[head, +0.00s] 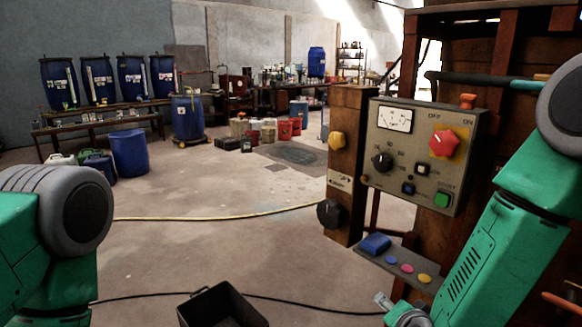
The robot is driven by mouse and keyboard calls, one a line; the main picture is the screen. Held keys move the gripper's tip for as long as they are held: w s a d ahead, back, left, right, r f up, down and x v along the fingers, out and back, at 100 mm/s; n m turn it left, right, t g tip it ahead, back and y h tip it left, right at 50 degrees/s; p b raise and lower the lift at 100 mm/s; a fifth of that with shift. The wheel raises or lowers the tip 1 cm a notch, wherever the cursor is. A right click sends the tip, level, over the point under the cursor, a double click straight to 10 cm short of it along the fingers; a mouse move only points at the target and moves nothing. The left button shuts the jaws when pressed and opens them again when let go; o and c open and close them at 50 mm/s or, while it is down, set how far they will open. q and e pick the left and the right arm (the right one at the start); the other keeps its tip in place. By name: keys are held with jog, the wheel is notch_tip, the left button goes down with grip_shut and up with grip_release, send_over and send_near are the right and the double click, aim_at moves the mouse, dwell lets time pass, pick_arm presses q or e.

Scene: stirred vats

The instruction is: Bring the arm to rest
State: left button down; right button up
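My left arm (60,225) comes in at the left edge, and its gripper is out of the picture. My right arm (490,250) comes in from the right and slopes down to the bottom edge, in front of the control post. Only a bit of pale metal at its lower end shows, near my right gripper (385,301); the fingers cannot be made out. The control panel (420,155) stands beside and behind my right arm. It has a dial gauge (395,120), a red knob (445,142), a black knob (382,161) and a green button (442,200).
A wooden post (346,215) carries a yellow knob and a black knob. A small shelf (405,262) holds a blue block and coloured discs. A dark open bin (218,307) is at the bottom. A hose (220,215) and a cable cross the floor. Blue drums stand farther back.

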jog(key=s+d+f+n+g, duration=0.2)
jog(key=s+f, duration=0.3)
jog(key=s, duration=0.5)
jog(key=s+d+f+n+g, duration=0.2)
jog(key=s+f+n+g, duration=0.2)
jog(key=s, duration=0.7)
jog(key=s+d+f+n+g, duration=0.3)
jog(key=s+f, duration=0.4)
jog(key=s, duration=0.4)
jog(key=shift+s+f+n+g+y, duration=0.2)
jog(key=shift+n+g+y, duration=0.1)
jog(key=shift+n+g, duration=0.35)
jog(key=shift+d, duration=0.3)
jog(key=shift+a, duration=0.1)
